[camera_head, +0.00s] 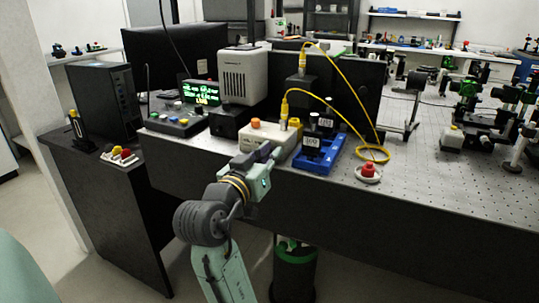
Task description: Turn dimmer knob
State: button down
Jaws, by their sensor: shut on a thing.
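A cream control box (258,136) stands near the front edge of the perforated bench. It has an orange knob (256,122) on its top left and a yellow-topped part (294,122) at its right end. My gripper (272,150) reaches up from below and is at the front face of this box. It is shut on a small part there, which I take to be the dimmer knob; the gripper hides it, so its angle cannot be told.
A blue tray (318,157) with black labelled pieces stands close to the right of the box. A red button (368,171) and a yellow cable (345,103) are farther right. A green display (201,92) and a button panel (177,124) are on the left.

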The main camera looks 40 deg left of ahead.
dwell(0.3)
jog(key=m+b, duration=0.3)
jog(key=m, duration=0.2)
jog(key=c, duration=1.6)
grip_release()
jog(key=v, duration=1.2)
jog(key=shift+r, duration=0.15)
